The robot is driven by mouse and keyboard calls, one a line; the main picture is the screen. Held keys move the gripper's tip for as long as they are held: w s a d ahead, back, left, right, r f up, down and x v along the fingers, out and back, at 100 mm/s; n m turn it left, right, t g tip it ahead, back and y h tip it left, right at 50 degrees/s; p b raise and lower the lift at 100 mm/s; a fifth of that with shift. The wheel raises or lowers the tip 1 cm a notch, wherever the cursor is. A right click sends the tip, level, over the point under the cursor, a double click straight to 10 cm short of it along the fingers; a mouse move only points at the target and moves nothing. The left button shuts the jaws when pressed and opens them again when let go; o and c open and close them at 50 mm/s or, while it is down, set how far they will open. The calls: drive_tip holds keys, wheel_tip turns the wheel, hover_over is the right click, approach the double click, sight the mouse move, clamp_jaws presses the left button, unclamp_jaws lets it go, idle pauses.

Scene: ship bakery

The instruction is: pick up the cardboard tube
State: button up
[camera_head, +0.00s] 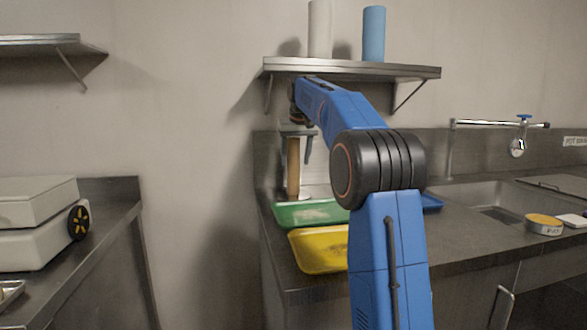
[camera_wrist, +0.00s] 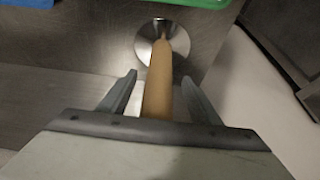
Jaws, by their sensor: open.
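The cardboard tube (camera_head: 293,168) is a tan cylinder standing upright near the back left of the steel counter. It also shows in the wrist view (camera_wrist: 158,85), running from between my fingers toward a round shiny metal disc (camera_wrist: 144,45). My gripper (camera_wrist: 160,76) is open, with one finger on each side of the tube and visible gaps at the fingertips. In the head view, my gripper (camera_head: 300,146) is at the tube's upper part. The tube's near end is hidden by the gripper body in the wrist view.
A green tray (camera_head: 290,217) and a yellow tray (camera_head: 310,262) lie in front of the tube. A wall shelf (camera_head: 350,68) holding a white roll (camera_head: 320,30) and a blue roll (camera_head: 373,33) hangs above. A sink (camera_head: 485,197) is at right.

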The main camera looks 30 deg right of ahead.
sight(294, 163)
drive_tip(key=shift+w+d, duration=0.25)
drive_tip(key=shift+w, duration=0.55)
drive_tip(key=shift+x, duration=1.5)
drive_tip(key=shift+s, duration=0.1)
drive_tip(key=c, duration=1.1)
